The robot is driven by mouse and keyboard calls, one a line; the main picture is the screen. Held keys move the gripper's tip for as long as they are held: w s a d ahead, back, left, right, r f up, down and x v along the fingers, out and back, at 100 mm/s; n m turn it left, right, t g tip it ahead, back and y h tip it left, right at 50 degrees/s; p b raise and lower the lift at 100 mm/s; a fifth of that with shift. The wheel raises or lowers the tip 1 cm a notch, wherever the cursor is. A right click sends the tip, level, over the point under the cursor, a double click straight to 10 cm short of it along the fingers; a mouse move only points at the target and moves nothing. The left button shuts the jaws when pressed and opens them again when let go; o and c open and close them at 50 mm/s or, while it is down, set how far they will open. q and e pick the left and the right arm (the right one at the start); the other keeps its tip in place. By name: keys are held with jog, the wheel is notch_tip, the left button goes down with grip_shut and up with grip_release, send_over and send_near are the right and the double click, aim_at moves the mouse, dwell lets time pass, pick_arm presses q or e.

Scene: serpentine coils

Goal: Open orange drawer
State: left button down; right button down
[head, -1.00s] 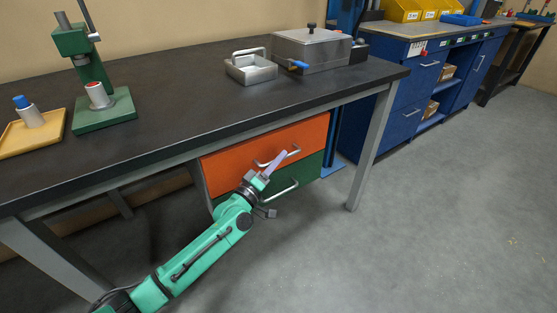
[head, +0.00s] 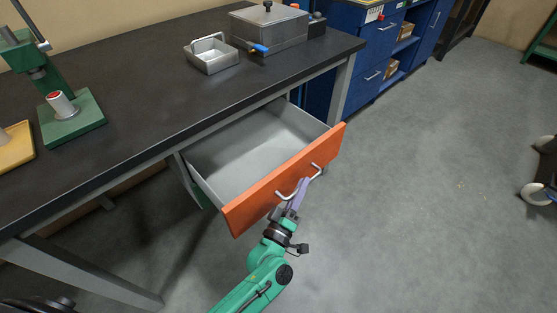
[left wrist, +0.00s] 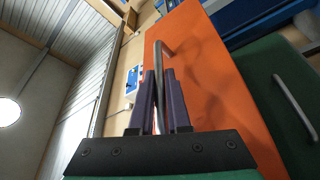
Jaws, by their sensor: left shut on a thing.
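The orange drawer (head: 290,182) under the black workbench is pulled well out in the head view, and its grey inside looks empty. Its metal bar handle (head: 318,170) is on the orange front. My left gripper (head: 301,188) is at the handle. In the left wrist view, its purple fingers (left wrist: 161,100) are shut on the handle (left wrist: 159,62), with the orange front (left wrist: 215,90) just to the right. My right gripper is not in view.
A green drawer front with a handle (left wrist: 295,105) shows in the left wrist view. The bench (head: 140,105) carries a metal tray (head: 211,56), a lidded metal box (head: 268,28) and a green press (head: 72,118). Grey floor (head: 420,200) is clear right of the drawer.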

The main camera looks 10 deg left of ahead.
pick_arm(q)
jog(key=s+d, duration=0.5)
jog(key=d, duration=0.1)
jog(key=shift+p, duration=0.3)
jog(key=shift+a, duration=0.1)
jog(key=c, duration=0.9)
grip_release()
jog(key=v, duration=1.4)
jog(key=shift+s+a+b, duration=0.1)
jog(key=shift+s+b, duration=0.1)
jog(key=shift+b, duration=0.2)
jog(key=shift+f, duration=0.1)
